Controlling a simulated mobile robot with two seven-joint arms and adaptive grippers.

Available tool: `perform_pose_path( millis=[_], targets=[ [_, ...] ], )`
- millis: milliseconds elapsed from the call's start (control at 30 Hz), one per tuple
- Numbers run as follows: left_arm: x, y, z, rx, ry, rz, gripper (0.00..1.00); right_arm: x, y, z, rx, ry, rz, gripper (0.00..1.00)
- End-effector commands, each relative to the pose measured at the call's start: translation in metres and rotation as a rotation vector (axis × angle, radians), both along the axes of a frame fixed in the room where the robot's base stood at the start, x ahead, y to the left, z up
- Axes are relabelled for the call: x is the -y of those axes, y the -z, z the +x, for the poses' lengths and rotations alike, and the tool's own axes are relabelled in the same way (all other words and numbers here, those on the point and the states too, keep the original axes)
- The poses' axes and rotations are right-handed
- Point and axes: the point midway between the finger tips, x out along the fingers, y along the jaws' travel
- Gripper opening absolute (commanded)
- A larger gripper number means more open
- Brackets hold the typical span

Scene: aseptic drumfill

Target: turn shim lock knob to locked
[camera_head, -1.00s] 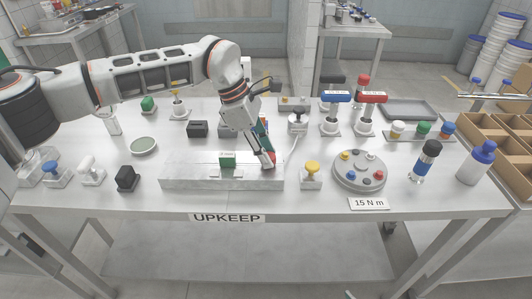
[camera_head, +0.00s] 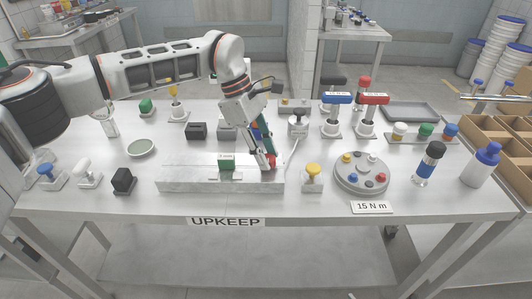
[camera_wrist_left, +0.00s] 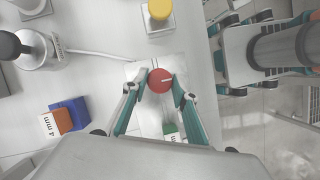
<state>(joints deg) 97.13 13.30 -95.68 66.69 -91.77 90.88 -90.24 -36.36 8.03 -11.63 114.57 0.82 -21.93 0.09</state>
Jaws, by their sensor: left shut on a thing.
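The round red knob (camera_wrist_left: 160,80), with a white line pointing right in the wrist view, sits at the right end of the grey metal block (camera_head: 205,183). It is partly hidden in the head view (camera_head: 271,161). My left gripper (camera_wrist_left: 160,88) is shut on the red knob, one finger on each side; it comes down from above in the head view (camera_head: 268,163). A green piece (camera_head: 227,162) stands on the block left of the knob. My right gripper (camera_wrist_left: 235,55) seems to show at the wrist view's right; its fingers are unclear.
A yellow-topped knob (camera_head: 313,170) stands just right of the block, and a round grey plate with coloured knobs (camera_head: 362,184) is farther right. Orange (camera_wrist_left: 60,119) and blue shim pieces lie near my left gripper. A black-topped fixture (camera_head: 298,122) with a pale cord stands behind.

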Motion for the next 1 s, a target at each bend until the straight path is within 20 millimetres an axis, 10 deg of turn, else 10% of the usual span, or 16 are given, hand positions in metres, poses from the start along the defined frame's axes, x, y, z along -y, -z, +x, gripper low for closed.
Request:
perform_pose_path(
  millis=[67, 100, 133, 567, 1000],
  targets=[
    [0.000, 0.000, 0.000, 0.000, 0.001, 0.000, 0.06, 0.000, 0.001, -0.001, -0.002, -0.001, 0.000, 0.40],
    [0.000, 0.000, 0.000, 0.000, 0.001, 0.000, 0.38, 0.000, 0.002, -0.001, -0.003, 0.000, 0.000, 0.40],
    [0.000, 0.000, 0.000, -0.001, 0.000, 0.000, 0.45, 0.000, 0.002, -0.001, -0.004, 0.000, -0.001, 0.40],
    [-0.002, -0.005, 0.001, 0.002, -0.002, 0.000, 0.45, 0.000, 0.004, -0.004, -0.008, -0.004, -0.001, 0.40],
    [-0.030, -0.079, 0.014, 0.003, -0.003, 0.000, 0.45, -0.001, 0.003, -0.003, -0.007, -0.001, 0.000, 0.40]
  ],
)
